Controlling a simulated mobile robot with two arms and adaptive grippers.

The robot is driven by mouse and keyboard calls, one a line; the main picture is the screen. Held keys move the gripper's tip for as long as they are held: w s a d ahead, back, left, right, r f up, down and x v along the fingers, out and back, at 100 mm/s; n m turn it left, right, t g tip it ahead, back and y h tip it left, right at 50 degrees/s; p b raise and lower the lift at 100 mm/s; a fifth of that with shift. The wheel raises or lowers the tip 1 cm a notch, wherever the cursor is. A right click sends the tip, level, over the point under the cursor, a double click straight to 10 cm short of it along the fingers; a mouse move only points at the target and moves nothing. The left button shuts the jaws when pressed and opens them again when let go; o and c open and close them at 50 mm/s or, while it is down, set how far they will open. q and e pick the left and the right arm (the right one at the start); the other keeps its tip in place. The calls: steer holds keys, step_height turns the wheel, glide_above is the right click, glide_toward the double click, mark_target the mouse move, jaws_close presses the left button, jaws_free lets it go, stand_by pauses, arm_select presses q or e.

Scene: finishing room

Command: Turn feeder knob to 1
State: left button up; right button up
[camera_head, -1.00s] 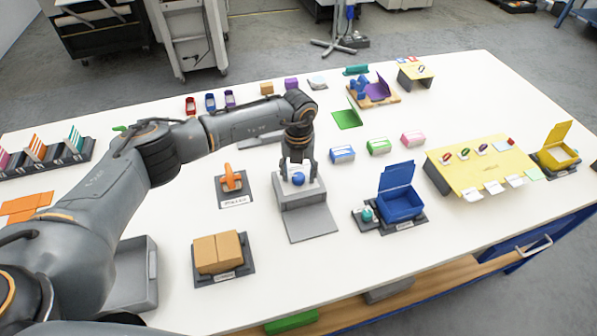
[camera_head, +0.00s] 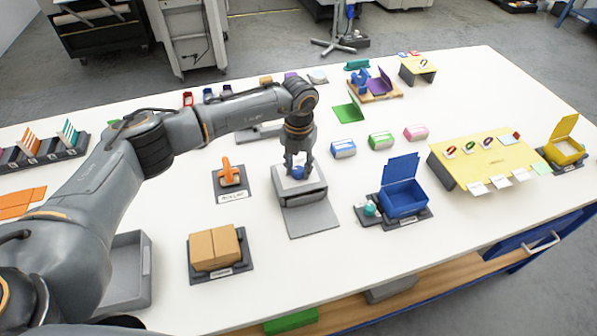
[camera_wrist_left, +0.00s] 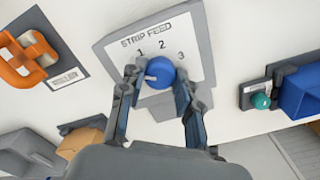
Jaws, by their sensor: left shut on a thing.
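The grey strip feeder (camera_head: 309,222) stands on the table in front of me, with a sloped tray at its front. Its white dial plate reads STRIP FEED with 1, 2 and 3 in the left wrist view (camera_wrist_left: 188,37). The blue feeder knob (camera_wrist_left: 160,70) sits below the numbers; a small pale mark shows on its left side. My left gripper (camera_head: 298,172) points down over the feeder, its fingers shut on the knob from both sides. The fingers partly hide the knob in the head view. My right gripper is not in view.
An orange-handled roller (camera_head: 229,175) lies left of the feeder. A cardboard-coloured box (camera_head: 215,250) stands at front left. An open blue box (camera_head: 403,201) with a teal knob or button beside it stands to the right. Bare white table lies around the feeder.

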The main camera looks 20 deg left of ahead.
mark_target(298, 169)
arm_select(q)
steer(key=m+b, duration=0.4)
steer(key=b, duration=0.1)
steer(key=shift+f+m, duration=0.2)
steer(key=shift+m, duration=0.2)
steer(key=shift+r+m+b, duration=0.1)
steer(key=shift+m+b, duration=0.6)
steer(key=shift+b, duration=0.05)
steer(key=shift+r+m, duration=0.1)
steer(key=shift+m, duration=0.2)
steer(key=o, duration=1.2)
steer(key=shift+c, duration=0.2)
step_height(298, 169, up, 12)
